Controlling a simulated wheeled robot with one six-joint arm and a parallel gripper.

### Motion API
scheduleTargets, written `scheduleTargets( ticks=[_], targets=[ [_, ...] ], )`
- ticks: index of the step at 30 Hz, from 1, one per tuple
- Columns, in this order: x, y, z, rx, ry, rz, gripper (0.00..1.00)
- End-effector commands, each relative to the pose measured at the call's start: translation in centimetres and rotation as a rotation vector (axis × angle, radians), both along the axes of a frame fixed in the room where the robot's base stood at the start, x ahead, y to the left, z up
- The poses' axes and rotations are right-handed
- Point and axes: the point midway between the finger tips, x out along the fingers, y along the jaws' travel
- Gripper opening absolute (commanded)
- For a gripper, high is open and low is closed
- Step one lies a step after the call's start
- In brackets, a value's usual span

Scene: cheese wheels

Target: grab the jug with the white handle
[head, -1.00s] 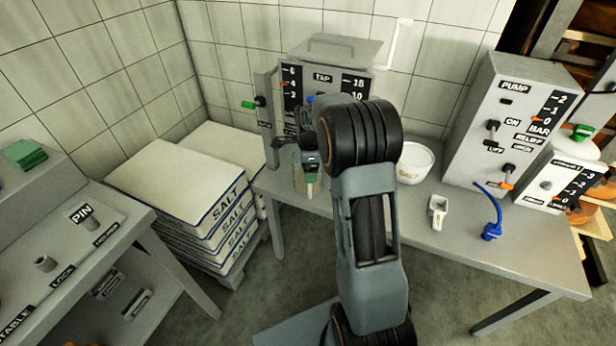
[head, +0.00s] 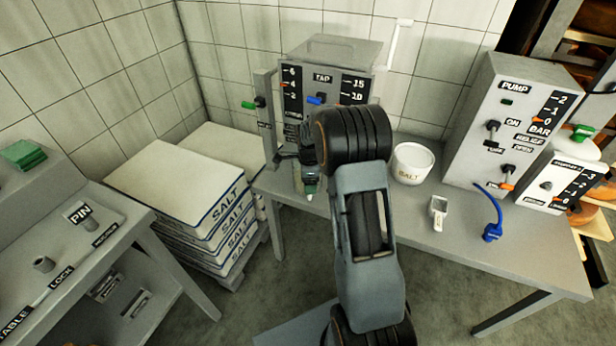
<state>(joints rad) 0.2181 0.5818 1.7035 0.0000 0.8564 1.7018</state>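My gripper (head: 306,182) is at the front left of the work table, in front of the tap unit (head: 322,77). It points down and is partly hidden by my own arm. A pale, see-through vessel, perhaps the jug, shows faintly beside and behind the gripper, and a small white tip shows just below it. I cannot make out the jug's white handle clearly. I cannot tell whether the fingers are open, or whether they touch the vessel.
A white salt tub (head: 412,164), a small pale scoop (head: 438,207) and a blue hose end (head: 491,232) are on the table (head: 400,235). The pump unit (head: 503,130) stands at right. Stacked salt bags (head: 180,185) lie left, beside a labelled bench (head: 75,270).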

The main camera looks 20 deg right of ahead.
Motion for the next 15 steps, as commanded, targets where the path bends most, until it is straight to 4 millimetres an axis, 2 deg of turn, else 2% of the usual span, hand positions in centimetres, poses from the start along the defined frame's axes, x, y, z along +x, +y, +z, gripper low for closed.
scheduleTargets(
  ticks=[2,15],
  targets=[
    [0.0,0.0,0.02,0.0,0.0,0.0,0.64],
    [0.0,0.0,0.02,0.0,0.0,0.0,0.22]
  ],
)
